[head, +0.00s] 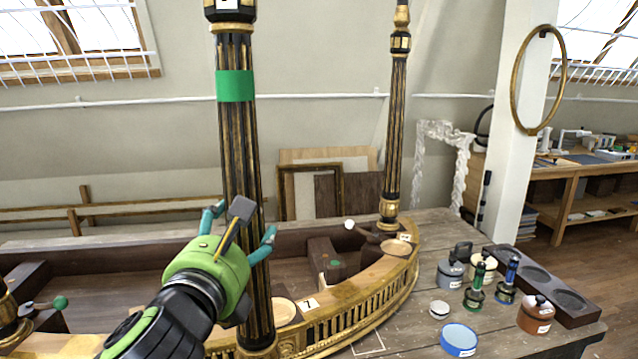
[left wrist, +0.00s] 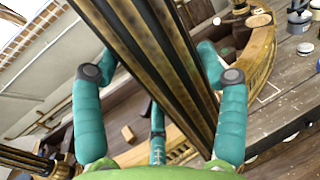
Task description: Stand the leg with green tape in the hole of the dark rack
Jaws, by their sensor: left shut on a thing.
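The leg with green tape (head: 235,125) is a tall black fluted column with gold streaks and a green band near its top. It stands nearly upright in front of the gilt console (head: 375,290), its gold foot low in the head view; I cannot tell whether the foot touches anything. My left gripper (head: 241,226) is shut around the leg's lower half. In the left wrist view its teal fingers (left wrist: 160,66) lie on both sides of the leg (left wrist: 150,50). The dark rack (head: 583,311) lies on the bench at the right, with round holes. My right gripper is not in view.
A second black-and-gold leg (head: 394,140) stands on the console's far right corner.

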